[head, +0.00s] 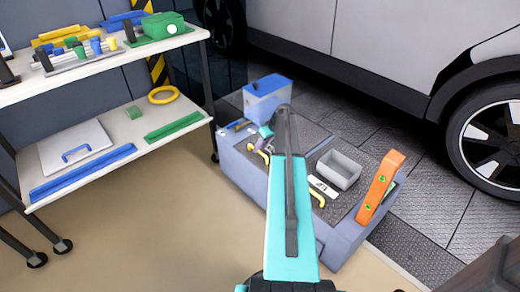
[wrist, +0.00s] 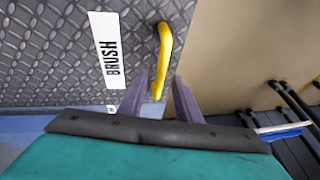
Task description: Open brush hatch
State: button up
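The brush hatch shows in the wrist view as a dark patterned plate with a white label (wrist: 110,50) reading BRUSH. A yellow bar handle (wrist: 163,55) stands beside the label. The hatch looks shut. My gripper (wrist: 161,82) is open, its two purple fingers apart. The handle's lower end appears between them with gaps on both sides; I cannot tell whether the tips are at its depth. In the head view my gripper (head: 260,142) is over the left part of the grey cart (head: 240,178), by yellow handle parts (head: 266,156). My arm hides some of the top.
Another yellow handle (head: 318,198) lies right of my arm. A shelf rack (head: 105,145) is at left, a car (head: 380,45) behind. The floor in front is clear.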

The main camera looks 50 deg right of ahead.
jog(key=shift+w+a+f, duration=0.1)
jog(key=shift+w+f, duration=0.15)
jog(key=shift+f, duration=0.25)
grip_shut()
jog(key=shift+r, duration=0.1)
